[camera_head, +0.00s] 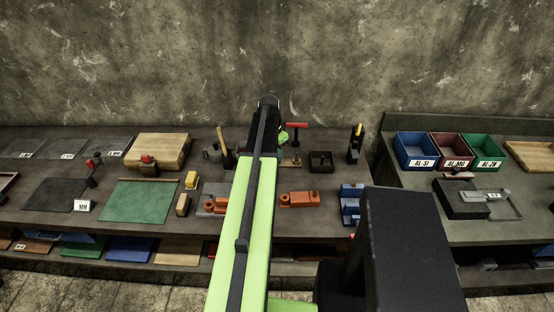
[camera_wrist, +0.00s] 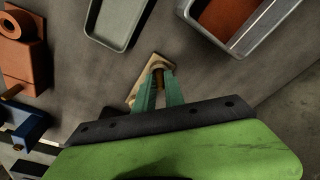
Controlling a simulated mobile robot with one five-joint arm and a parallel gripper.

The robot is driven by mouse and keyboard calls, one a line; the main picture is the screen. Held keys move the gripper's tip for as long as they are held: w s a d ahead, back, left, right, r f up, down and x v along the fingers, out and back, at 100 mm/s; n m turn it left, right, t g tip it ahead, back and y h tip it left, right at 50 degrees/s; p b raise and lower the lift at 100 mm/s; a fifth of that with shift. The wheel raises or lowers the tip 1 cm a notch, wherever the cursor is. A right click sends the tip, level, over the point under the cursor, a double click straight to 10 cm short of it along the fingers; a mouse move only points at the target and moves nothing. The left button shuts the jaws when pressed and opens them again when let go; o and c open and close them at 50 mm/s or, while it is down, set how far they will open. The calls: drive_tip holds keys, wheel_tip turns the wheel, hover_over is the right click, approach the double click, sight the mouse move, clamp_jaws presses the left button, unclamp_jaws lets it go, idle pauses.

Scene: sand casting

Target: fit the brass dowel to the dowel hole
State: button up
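In the wrist view my gripper (camera_wrist: 158,76) points down at the bench with its two green fingers close together. A small brass-brown piece, which looks like the brass dowel (camera_wrist: 158,67), shows between the fingertips, and the fingers appear shut on it. Just beneath or behind the tips is a small tan plate (camera_wrist: 143,80), partly covered by the fingers. I cannot tell whether the dowel touches the plate. No dowel hole can be made out. In the head view my green arm hides most of the area around the gripper.
Orange pattern pieces (camera_head: 300,199) and blue blocks (camera_head: 350,202) lie on the bench. The wrist view shows a grey tray (camera_wrist: 92,27), a metal-rimmed box (camera_wrist: 206,38) with orange-red contents, and a blue clamp-like part (camera_wrist: 28,128). A red-topped tool (camera_head: 296,126) stands behind my arm.

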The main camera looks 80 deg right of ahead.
clamp_jaws()
drive_tip(key=shift+r, duration=0.15)
drive_tip(key=shift+r+p, duration=0.25)
drive_tip(key=shift+p, duration=0.15)
wheel_tip(320, 180, up, 4)
drive_tip(key=p, duration=0.3)
drive_tip(key=shift+f+p, duration=0.15)
drive_tip(key=shift+p, duration=0.2)
drive_tip(key=s+a+r+p, duration=0.7)
drive_tip(key=s+a, duration=0.1)
drive_tip(key=a, duration=0.1)
wheel_tip(320, 180, down, 5)
drive_tip(key=b, duration=0.4)
drive_tip(key=shift+w+r+b, duration=0.1)
drive_tip(key=shift+r+b, duration=0.1)
drive_tip(key=shift+b, duration=0.15)
